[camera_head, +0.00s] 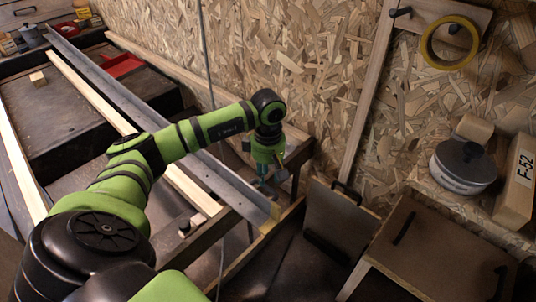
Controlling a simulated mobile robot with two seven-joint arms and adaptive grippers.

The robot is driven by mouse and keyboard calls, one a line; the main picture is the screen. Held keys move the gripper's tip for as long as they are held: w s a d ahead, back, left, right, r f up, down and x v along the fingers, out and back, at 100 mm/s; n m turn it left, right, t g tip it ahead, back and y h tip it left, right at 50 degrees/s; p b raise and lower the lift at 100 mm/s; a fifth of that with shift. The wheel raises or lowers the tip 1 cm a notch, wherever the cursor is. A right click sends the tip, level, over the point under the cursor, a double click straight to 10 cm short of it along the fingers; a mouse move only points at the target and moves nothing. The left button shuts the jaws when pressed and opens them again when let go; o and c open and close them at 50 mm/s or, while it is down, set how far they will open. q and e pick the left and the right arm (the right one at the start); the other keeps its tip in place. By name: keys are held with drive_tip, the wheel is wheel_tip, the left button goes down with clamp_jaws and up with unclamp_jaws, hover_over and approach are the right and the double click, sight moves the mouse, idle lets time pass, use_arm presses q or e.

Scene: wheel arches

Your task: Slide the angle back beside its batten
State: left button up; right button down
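The angle is a long grey metal bar (178,138) running diagonally from the upper left to the middle of the head view, with a tan-coloured near end. The batten, a pale wooden strip (90,92), runs roughly alongside it on its left, with a dark gap between them. My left arm crosses over both and hides part of them. My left gripper (262,184) points down at the right side of the angle, close to its near end. Its fingertips are small and partly hidden, so contact and opening cannot be told. My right gripper is not in view.
Another pale strip (22,165) lies at the far left. A small wood block (38,79) and a red tray (121,65) sit on dark surfaces. A chipboard wall (300,60) bounds the right side. Open wooden boxes (415,245) stand at the lower right.

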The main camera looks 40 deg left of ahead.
use_arm(q)
wheel_tip(320, 180, up, 9)
drive_tip(key=shift+f, duration=0.15)
idle(0.5)
